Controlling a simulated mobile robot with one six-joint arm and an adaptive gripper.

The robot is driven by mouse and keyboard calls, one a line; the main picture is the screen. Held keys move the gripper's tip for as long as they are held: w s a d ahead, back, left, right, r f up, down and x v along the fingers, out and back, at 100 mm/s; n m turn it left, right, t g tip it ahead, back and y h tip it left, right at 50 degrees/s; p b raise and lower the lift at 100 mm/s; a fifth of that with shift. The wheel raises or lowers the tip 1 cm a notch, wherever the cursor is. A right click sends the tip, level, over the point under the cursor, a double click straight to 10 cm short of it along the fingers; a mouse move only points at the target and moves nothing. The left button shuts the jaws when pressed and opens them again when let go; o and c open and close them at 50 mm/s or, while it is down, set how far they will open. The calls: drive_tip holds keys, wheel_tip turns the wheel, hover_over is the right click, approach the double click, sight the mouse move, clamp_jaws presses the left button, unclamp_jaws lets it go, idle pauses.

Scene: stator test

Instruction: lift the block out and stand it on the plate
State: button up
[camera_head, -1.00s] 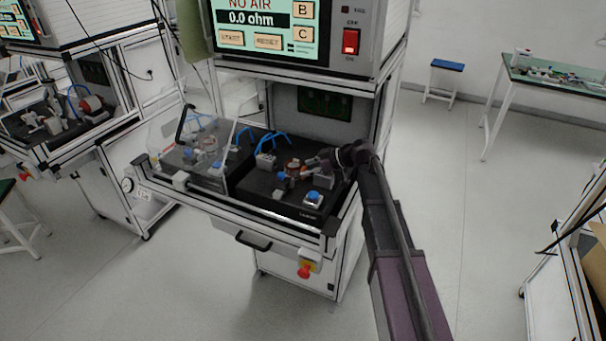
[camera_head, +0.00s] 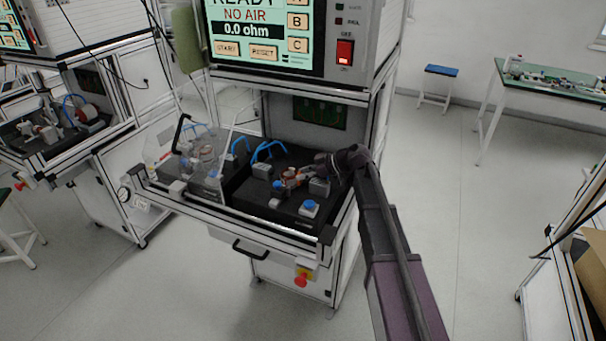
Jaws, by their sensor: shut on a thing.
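My gripper (camera_head: 302,175) reaches into the test bench from the right, low over its black deck. It is shut on a small reddish-orange part, which I take to be the block (camera_head: 290,181). The block is at the fixture on the right half of the deck, beside a blue-topped piece (camera_head: 278,187). It is small and partly covered by the fingers, so I cannot tell whether it is clear of its seat. I cannot tell for sure which surface is the plate; the black deck (camera_head: 262,208) lies under the fixtures.
A clear cover (camera_head: 168,146) stands at the left of the deck. Blue hoses (camera_head: 268,147) arch behind the fixtures. A grey box with a blue button (camera_head: 309,208) is at the front right. The screen housing (camera_head: 300,75) overhangs the deck. Floor in front is clear.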

sight(304, 188)
wheel_tip(304, 188, up, 9)
drive_tip(key=p, duration=0.8)
drive_tip(key=shift+f, duration=0.15)
idle(0.6)
